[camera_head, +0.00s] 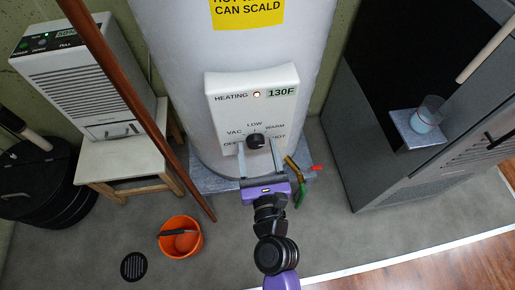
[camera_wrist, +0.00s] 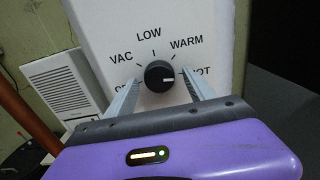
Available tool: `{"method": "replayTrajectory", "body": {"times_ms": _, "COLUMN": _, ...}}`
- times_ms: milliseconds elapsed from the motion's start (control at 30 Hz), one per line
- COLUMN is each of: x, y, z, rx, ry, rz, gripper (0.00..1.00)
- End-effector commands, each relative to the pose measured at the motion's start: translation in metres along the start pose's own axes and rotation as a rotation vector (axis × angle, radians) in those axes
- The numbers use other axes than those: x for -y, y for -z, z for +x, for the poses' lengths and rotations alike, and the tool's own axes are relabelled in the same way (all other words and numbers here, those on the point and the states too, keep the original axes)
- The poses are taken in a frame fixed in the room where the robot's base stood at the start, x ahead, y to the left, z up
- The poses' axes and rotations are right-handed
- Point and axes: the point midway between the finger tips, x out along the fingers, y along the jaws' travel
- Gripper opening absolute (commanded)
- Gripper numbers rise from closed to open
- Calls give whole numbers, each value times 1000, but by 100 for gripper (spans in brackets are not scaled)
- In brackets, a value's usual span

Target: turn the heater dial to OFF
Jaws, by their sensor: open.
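The black round heater dial (camera_head: 255,141) sits on the white control panel of the water heater. In the wrist view the dial (camera_wrist: 158,76) has a pale pointer mark aimed right, toward HOT. The labels around it read VAC, LOW and WARM, with OFF at lower left and HOT at lower right partly covered by the fingers. My gripper (camera_head: 256,148) is open in front of the panel. In the wrist view my gripper (camera_wrist: 160,79) has one finger on each side of the dial, with gaps; I cannot tell how far the tips reach along it.
A brown pole (camera_head: 135,103) slants at left. An orange bucket (camera_head: 181,238) stands on the floor. A grey cabinet (camera_head: 400,165) stands at right.

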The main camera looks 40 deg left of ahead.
Motion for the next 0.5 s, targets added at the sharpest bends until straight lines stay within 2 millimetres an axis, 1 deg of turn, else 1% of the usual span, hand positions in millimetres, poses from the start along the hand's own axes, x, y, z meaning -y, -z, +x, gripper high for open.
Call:
{"method": "replayTrajectory", "body": {"times_ms": 167, "x": 0, "y": 0, "z": 0, "rx": 0, "ry": 0, "rz": 0, "gripper": 63}}
{"method": "replayTrajectory", "body": {"times_ms": 200, "x": 0, "y": 0, "z": 0, "rx": 0, "ry": 0, "rz": 0, "gripper": 61}}
{"method": "replayTrajectory", "body": {"times_ms": 267, "x": 0, "y": 0, "z": 0, "rx": -1, "ry": 0, "rz": 0, "gripper": 49}}
{"method": "replayTrajectory", "body": {"times_ms": 400, "x": 0, "y": 0, "z": 0, "rx": -1, "ry": 0, "rz": 0, "gripper": 22}}
{"method": "replayTrajectory", "body": {"times_ms": 467, "x": 0, "y": 0, "z": 0, "rx": -1, "ry": 0, "rz": 0, "gripper": 10}}
{"method": "replayTrajectory", "body": {"times_ms": 500, "x": 0, "y": 0, "z": 0, "rx": -1, "ry": 0, "rz": 0, "gripper": 2}}
